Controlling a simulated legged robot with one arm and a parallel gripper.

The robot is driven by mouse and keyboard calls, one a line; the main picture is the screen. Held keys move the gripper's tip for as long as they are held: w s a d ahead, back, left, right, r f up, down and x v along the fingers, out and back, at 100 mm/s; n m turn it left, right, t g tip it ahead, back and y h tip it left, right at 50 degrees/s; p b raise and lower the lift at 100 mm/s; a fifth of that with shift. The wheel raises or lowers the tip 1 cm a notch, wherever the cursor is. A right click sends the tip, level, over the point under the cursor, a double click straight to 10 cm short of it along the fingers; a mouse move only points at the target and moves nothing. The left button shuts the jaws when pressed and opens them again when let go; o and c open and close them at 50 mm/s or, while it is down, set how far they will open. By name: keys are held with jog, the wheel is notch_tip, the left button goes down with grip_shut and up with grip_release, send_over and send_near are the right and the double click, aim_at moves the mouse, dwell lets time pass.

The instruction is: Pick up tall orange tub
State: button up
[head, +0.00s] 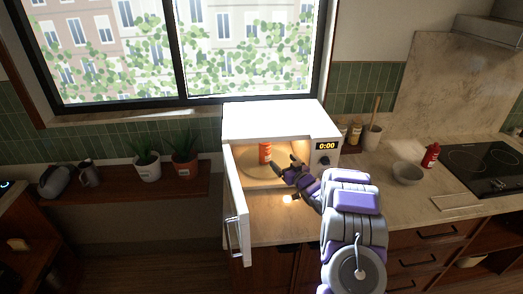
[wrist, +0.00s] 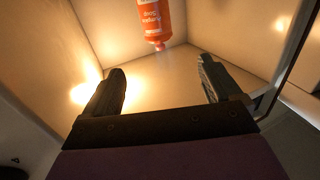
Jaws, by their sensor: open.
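The tall orange tub (head: 265,153) stands upright inside the lit microwave (head: 280,120), on its floor toward the back. In the wrist view the orange tub (wrist: 155,20) shows at the top, cut off by the frame edge, with pale lettering on it. My gripper (head: 290,168) is at the microwave's opening, to the right of the tub in the head view. In the wrist view my gripper (wrist: 163,85) is open, with nothing between its fingers, and the tub lies beyond the fingertips. The microwave door (head: 238,207) stands open on the left.
The microwave's side walls stand close on both sides of my gripper. To the right are a grey bowl (head: 407,173), a red bottle (head: 431,155), a utensil crock (head: 372,137) and a cooktop (head: 480,157). Potted plants (head: 147,167) stand on the left shelf.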

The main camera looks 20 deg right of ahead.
aim_at(268, 146)
jog(key=w, duration=0.6)
jog(key=w+b, duration=0.1)
jog(key=w, duration=0.3)
jog(key=shift+a+f, duration=0.25)
jog(key=shift+a, duration=0.05)
jog(key=shift+w+r, duration=0.1)
jog(key=shift+w, duration=0.6)
jog(key=shift+w+a+f+b, duration=0.2)
jog(key=shift+w+b, duration=0.2)
jog(key=shift+w, duration=1)
jog(key=shift+w+a+f+b, duration=0.15)
jog(key=shift+w+b, duration=0.2)
jog(key=shift+w, duration=1.05)
jog(key=shift+w+d+r, duration=0.1)
jog(key=shift+w+r, duration=0.1)
jog(key=shift+w, duration=0.05)
jog(key=c, duration=1.3)
jog(key=shift+r, duration=0.1)
